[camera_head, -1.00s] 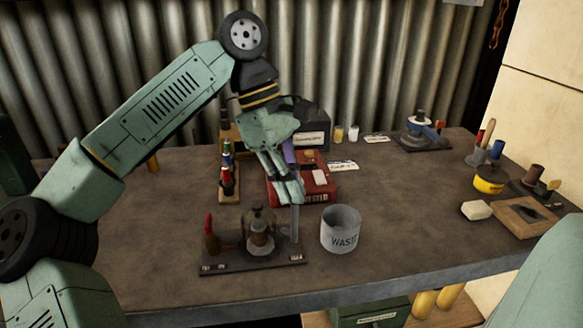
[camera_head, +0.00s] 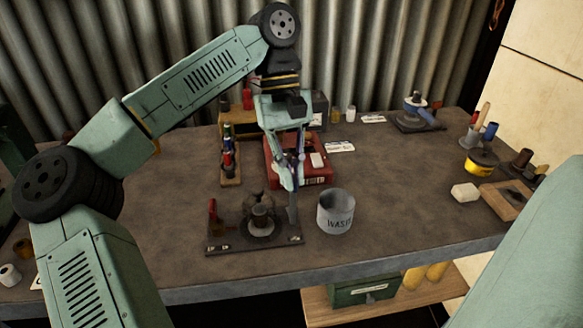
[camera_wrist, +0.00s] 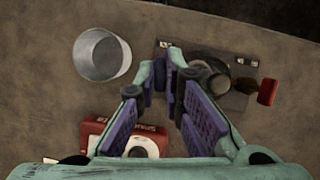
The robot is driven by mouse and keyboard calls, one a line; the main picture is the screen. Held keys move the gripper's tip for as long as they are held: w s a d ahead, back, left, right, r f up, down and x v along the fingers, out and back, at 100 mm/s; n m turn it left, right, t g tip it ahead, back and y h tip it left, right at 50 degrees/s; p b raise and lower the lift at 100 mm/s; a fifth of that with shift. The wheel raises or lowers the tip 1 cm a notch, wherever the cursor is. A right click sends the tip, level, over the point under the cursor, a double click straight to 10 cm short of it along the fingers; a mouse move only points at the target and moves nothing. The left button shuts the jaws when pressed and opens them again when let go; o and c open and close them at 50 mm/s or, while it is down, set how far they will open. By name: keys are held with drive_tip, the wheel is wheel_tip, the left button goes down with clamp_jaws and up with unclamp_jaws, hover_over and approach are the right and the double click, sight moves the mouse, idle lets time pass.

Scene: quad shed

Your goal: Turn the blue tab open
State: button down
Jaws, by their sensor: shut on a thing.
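A dark fixture (camera_head: 225,244) stands at the front of the bench, with a round metal part in its middle and a red-topped handle (camera_head: 212,209) at its left. A thin grey-blue upright tab (camera_head: 294,212) rises at its right end. My gripper (camera_head: 290,184) points down over that end, its fingertips closed at the tab's upper part. In the wrist view my gripper (camera_wrist: 168,68) has its tips together at the fixture (camera_wrist: 215,48); they largely hide what is between them. A second fixture at the back right has a blue lever (camera_head: 430,119), well away from my gripper.
A grey WASTE can (camera_head: 336,212) stands close to the right of the tab. A red case (camera_head: 318,174) lies behind my gripper, and a rack of small bottles (camera_head: 229,165) is to its left.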

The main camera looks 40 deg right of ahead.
idle(0.4)
drive_tip(key=c, duration=1.7)
unclamp_jaws()
drive_tip(key=v, duration=0.7)
drive_tip(key=shift+r, duration=0.25)
drive_tip(key=shift+w+d, duration=0.1)
